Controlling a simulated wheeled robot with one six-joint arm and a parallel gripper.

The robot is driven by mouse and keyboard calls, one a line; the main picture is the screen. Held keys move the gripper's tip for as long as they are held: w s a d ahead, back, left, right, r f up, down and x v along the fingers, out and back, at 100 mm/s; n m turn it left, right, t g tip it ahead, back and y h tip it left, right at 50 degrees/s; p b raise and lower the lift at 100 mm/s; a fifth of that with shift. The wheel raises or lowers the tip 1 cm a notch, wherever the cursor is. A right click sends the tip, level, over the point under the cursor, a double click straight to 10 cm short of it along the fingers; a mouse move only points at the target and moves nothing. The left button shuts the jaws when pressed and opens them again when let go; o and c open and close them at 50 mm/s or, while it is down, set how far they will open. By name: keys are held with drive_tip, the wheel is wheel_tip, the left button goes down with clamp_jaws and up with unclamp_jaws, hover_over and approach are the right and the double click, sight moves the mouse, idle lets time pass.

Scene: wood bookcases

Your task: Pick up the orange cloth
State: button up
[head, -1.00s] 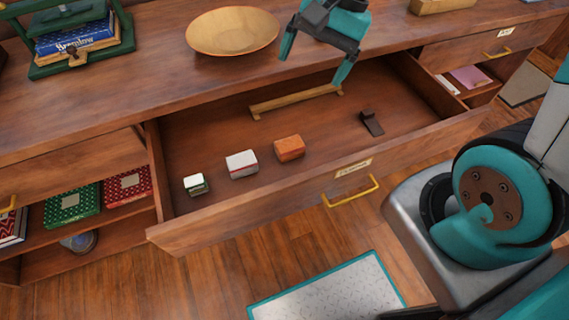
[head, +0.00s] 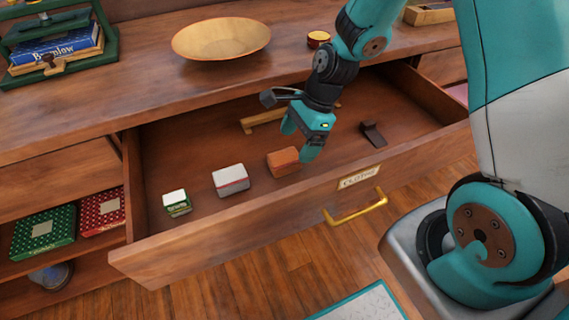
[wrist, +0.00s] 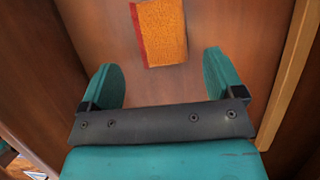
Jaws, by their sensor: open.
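The orange cloth (head: 283,162) is a small folded block lying in the open drawer, to the right of a white folded cloth. In the wrist view the orange cloth (wrist: 161,33) shows a textured orange top with a red strip along its left side. It lies beyond the fingertips, roughly in line with the gap between them. My gripper (head: 298,145) is over the drawer, just above and beside the orange cloth, with its fingers pointing down. In the wrist view my gripper (wrist: 162,75) is open, with nothing between its two teal fingers.
The drawer (head: 350,181) also holds a white cloth (head: 230,180), a green-and-white block (head: 177,203), a dark brown object (head: 373,134) and a wooden bar (head: 262,119). A wooden bowl (head: 221,39) stands on the top above. The drawer's front wall stands close to the cloths.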

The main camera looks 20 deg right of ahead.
sight(288, 155)
drive_tip(key=b+x, duration=0.1)
drive_tip(key=x, duration=0.4)
drive_tip(key=shift+w+a+f, duration=0.2)
drive_tip(key=shift+a+f, duration=0.05)
drive_tip(key=shift+a, duration=0.05)
drive_tip(key=shift+c, duration=0.4)
drive_tip(key=c, duration=0.9)
